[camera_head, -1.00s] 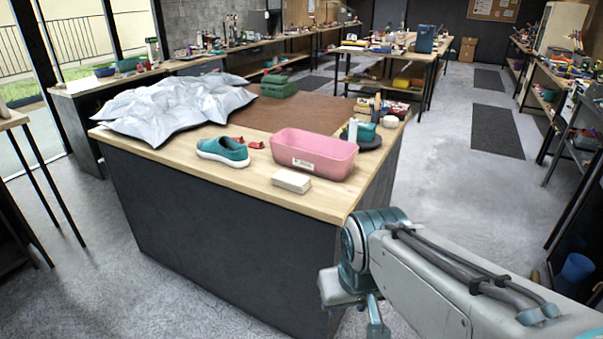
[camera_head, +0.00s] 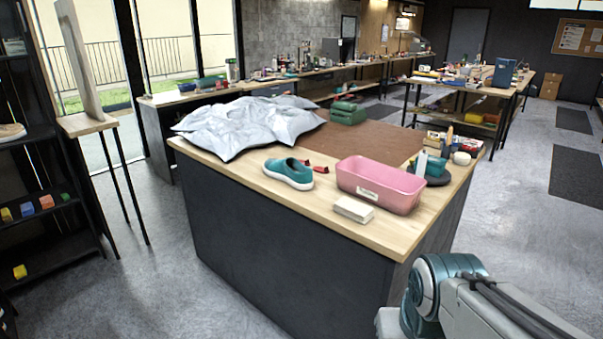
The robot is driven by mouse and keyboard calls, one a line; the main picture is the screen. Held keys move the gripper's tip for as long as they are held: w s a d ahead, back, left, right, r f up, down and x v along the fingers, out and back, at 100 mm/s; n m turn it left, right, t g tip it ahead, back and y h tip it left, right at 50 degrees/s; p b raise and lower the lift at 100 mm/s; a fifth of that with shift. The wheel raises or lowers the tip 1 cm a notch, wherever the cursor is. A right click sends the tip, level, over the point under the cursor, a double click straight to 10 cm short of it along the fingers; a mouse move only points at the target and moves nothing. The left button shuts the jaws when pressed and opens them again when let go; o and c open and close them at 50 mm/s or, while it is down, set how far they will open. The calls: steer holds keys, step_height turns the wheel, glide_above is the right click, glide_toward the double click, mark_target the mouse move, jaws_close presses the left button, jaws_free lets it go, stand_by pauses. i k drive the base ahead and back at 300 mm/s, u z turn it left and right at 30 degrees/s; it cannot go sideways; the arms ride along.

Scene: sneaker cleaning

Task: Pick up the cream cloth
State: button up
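The cream cloth (camera_head: 354,209) looks like a small folded, flat block. It lies on the wooden top of the dark workbench (camera_head: 245,187), near the front edge. It is just in front of a pink tub (camera_head: 382,184) and appears apart from it. A teal sneaker with a white sole (camera_head: 289,173) stands to its left. My arm's teal wrist shows at the lower right, below and in front of the bench's right corner. My gripper's fingers are cut off by the bottom edge of the picture. Nothing of mine touches the cloth.
A crumpled silver sheet (camera_head: 248,125) covers the bench's back left. Small red items (camera_head: 318,168) lie beside the sneaker. Green boxes (camera_head: 348,113) and a brown mat (camera_head: 375,139) are behind. A shelf rack (camera_head: 40,226) stands at left. The floor in front of the bench is clear.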

mark_target(357, 212)
steer(key=k, duration=0.45)
steer(key=z, duration=0.65)
steer(key=i, duration=1.35)
steer(key=u, duration=0.8)
steer(key=i, duration=0.45)
steer(key=u, duration=0.35)
